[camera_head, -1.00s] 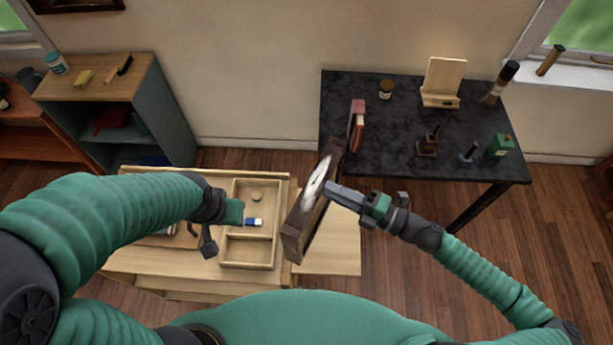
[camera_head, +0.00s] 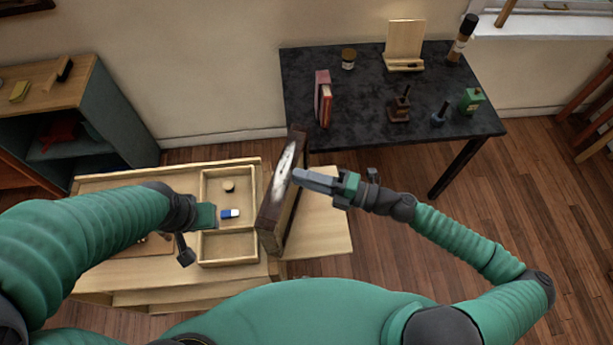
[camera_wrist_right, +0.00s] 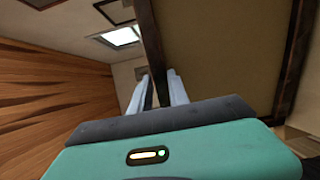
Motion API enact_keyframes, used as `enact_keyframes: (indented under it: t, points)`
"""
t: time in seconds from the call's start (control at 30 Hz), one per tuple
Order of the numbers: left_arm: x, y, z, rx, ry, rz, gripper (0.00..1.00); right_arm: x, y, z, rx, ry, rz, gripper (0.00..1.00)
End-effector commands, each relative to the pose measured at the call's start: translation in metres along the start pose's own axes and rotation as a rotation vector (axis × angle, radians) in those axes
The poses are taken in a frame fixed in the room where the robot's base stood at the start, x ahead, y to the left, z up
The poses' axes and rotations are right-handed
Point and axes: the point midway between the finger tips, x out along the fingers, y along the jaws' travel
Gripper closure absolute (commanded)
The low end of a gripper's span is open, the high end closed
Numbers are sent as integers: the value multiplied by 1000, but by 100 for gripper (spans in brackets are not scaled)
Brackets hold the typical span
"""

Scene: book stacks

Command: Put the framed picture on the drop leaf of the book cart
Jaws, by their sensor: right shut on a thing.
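The framed picture (camera_head: 283,190) has a dark brown frame and a pale image. It is tilted steeply, nearly on edge. My right gripper (camera_head: 297,176) is shut on its right-hand side. In the right wrist view, the fingers (camera_wrist_right: 160,92) close on the frame's edge, and the brown back of the picture (camera_wrist_right: 225,50) fills the upper right. The pale wooden drop leaf (camera_head: 325,225) extends from the right side of the book cart (camera_head: 120,180). The picture overlaps the leaf's left part; whether they touch is unclear. My left gripper (camera_head: 206,216) is over the cart; its fingertips are unclear.
A divided wooden tray (camera_head: 229,232) on the cart holds a blue-and-white eraser (camera_head: 231,213) and a small round thing. A black table (camera_head: 350,105) behind carries books, a wooden stand, a jar and stamps. A shelf (camera_head: 85,110) stands at left.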

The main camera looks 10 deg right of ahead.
Motion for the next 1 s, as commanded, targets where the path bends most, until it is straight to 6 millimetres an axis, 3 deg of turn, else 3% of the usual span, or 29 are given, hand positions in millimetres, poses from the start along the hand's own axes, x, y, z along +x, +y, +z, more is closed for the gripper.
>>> enact_keyframes:
  t: [0.87,0.9,1.0]
  points:
    - [4,0,1,0,0,0,64,-1,-10,1,1,-2,1,100]
    - [4,0,1,0,0,0,64,-1,-9,1,2,-2,1,76]
    - [4,0,1,0,0,0,64,-1,-9,1,1,-2,1,63]
